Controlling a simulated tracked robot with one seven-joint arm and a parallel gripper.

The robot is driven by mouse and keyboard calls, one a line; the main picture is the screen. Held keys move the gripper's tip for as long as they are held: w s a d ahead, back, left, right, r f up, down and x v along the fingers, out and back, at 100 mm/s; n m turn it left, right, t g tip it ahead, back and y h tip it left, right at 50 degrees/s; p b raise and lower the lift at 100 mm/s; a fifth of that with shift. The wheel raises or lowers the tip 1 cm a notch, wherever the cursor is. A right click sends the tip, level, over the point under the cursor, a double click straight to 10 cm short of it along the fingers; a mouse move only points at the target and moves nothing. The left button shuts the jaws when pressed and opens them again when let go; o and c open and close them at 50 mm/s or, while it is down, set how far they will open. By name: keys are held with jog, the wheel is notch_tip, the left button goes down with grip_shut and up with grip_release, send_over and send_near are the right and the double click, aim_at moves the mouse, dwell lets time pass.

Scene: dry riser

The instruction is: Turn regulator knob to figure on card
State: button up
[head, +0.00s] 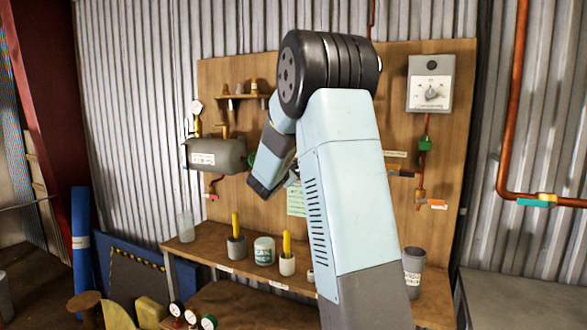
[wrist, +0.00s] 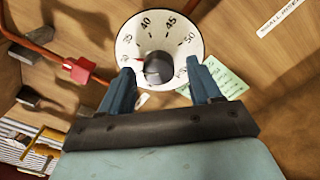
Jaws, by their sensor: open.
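The regulator's round white dial (wrist: 160,38) is at the top middle of the wrist view, with 40, 45 and 50 legible along its upper edge. The dark regulator knob (wrist: 158,70) sits at its centre, with a small red mark at its left side. My gripper (wrist: 161,74) is open, with one finger on each side of the knob; I cannot tell whether either finger touches it. The pale green card (wrist: 228,79) is partly behind the right finger, and its figure is unreadable.
A red valve handle (wrist: 78,70) on a pipe is left of the dial. In the head view, a grey tank (head: 215,156) and a grey dial box (head: 430,84) are on the board.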

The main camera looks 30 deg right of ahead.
jog(key=v, duration=1.3)
jog(key=shift+d, duration=0.1)
